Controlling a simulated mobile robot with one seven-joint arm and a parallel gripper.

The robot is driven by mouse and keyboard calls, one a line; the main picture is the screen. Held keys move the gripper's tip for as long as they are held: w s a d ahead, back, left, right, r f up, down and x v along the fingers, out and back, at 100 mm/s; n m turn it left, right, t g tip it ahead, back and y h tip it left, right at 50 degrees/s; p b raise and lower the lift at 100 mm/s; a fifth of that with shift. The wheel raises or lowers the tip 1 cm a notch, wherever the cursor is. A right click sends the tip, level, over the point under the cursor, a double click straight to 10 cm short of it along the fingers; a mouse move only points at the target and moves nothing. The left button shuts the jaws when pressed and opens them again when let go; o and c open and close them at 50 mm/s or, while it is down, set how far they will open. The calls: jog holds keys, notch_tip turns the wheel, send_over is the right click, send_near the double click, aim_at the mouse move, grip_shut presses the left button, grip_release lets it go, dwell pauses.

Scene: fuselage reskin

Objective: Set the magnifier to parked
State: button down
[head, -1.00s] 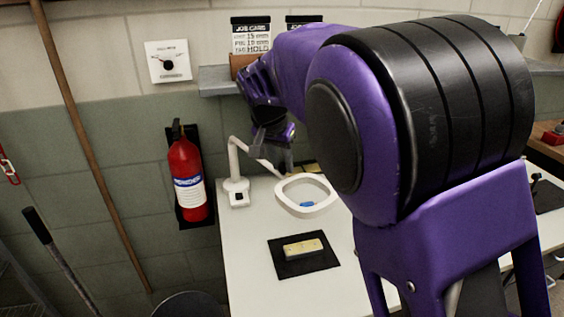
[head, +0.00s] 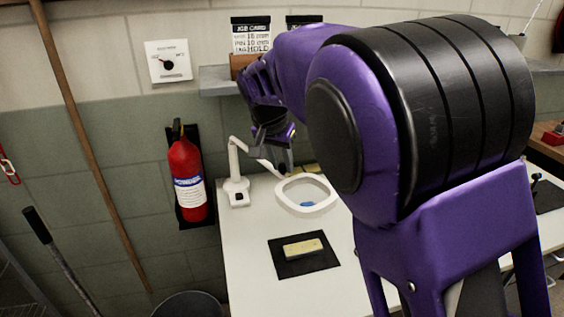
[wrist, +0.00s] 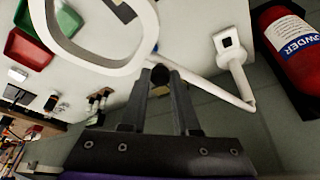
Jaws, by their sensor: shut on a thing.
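The magnifier is a white ring-shaped head (head: 283,203) on a jointed white arm. Its arm rises from a square base (head: 237,192) at the left of the white bench. In the wrist view the ring (wrist: 150,28) fills the upper left and the base (wrist: 229,45) is at the upper right. My gripper (wrist: 160,76) is shut on a small dark knob (wrist: 160,73) where the ring meets the arm. In the head view my gripper (head: 283,163) is just behind the ring, and my arm hides part of the bench.
A red fire extinguisher (head: 187,178) hangs on the wall left of the bench. A black mat (head: 288,262) with a pale yellow block (head: 304,248) lies in front of the ring. A grey shelf (head: 217,80) is above. The bench's front left is clear.

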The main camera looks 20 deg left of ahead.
jog(key=shift+w+d, duration=0.1)
dwell(0.3)
jog(key=shift+w+d, duration=0.15)
jog(key=shift+w, duration=0.05)
jog(key=w+d+n+y+p, duration=0.1)
jog(key=w+d+n+p, duration=0.1)
jog(key=w, duration=0.4)
jog(key=w+d+n+y+p, duration=0.1)
jog(key=w+d+n+p, duration=0.2)
jog(key=w+n+p, duration=0.1)
jog(key=shift+w+p, duration=0.5)
jog(key=shift+w, duration=0.9)
jog(key=c, duration=0.7)
grip_release()
jog(key=shift+o, duration=0.2)
jog(key=v, duration=1.7)
jog(key=shift+d+r+p, duration=0.25)
jog(key=shift+p, duration=0.1)
